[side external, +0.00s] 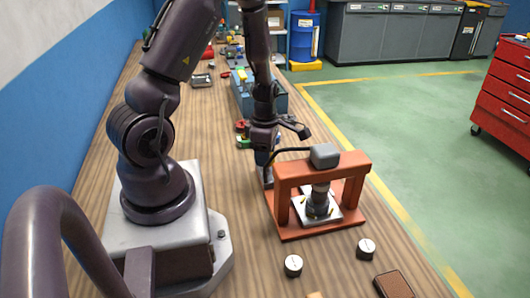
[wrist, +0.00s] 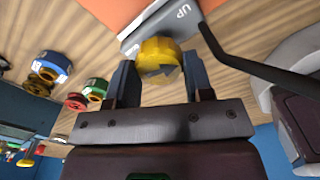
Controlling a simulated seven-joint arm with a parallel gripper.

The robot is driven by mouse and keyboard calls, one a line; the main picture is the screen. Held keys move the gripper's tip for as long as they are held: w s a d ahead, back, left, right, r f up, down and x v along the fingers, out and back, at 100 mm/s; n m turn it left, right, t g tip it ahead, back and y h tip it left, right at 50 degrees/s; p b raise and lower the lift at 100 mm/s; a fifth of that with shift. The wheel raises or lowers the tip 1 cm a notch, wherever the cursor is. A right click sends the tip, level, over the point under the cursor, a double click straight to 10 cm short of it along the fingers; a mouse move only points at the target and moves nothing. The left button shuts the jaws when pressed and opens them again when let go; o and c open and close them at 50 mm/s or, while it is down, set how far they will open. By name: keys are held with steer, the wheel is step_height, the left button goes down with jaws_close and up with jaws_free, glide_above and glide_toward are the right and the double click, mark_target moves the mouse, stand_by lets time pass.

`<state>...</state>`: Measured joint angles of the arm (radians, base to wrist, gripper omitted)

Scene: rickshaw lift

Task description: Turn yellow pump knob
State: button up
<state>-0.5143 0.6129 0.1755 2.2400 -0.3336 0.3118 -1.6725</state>
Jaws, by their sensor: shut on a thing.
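In the side view my gripper (side external: 266,172) reaches down to the left end of the orange press frame (side external: 325,168). The knob is hidden there behind my gripper.
Two white round knobs (side external: 293,265) (side external: 366,248) stand on the wooden bench in front. Several coloured valve wheels (wrist: 97,88) lie left in the wrist view.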

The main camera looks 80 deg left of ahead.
steer(key=m, duration=0.4)
steer(key=shift+m, duration=0.3)
steer(key=m, duration=0.4)
steer(key=shift+w+a+m, duration=0.1)
steer(key=shift+m, duration=0.2)
steer(key=m, duration=0.4)
steer(key=shift+m, duration=0.3)
steer(key=m, duration=0.3)
steer(key=shift+w+m, duration=0.1)
steer(key=shift+m, duration=0.2)
steer(key=m, duration=0.4)
steer(key=shift+m, duration=0.3)
steer(key=m, duration=0.3)
steer(key=shift+w+m, duration=0.1)
steer(key=shift+m, duration=0.2)
steer(key=m, duration=0.4)
steer(key=shift+d+m, duration=0.2)
steer(key=shift+m, duration=1.6)
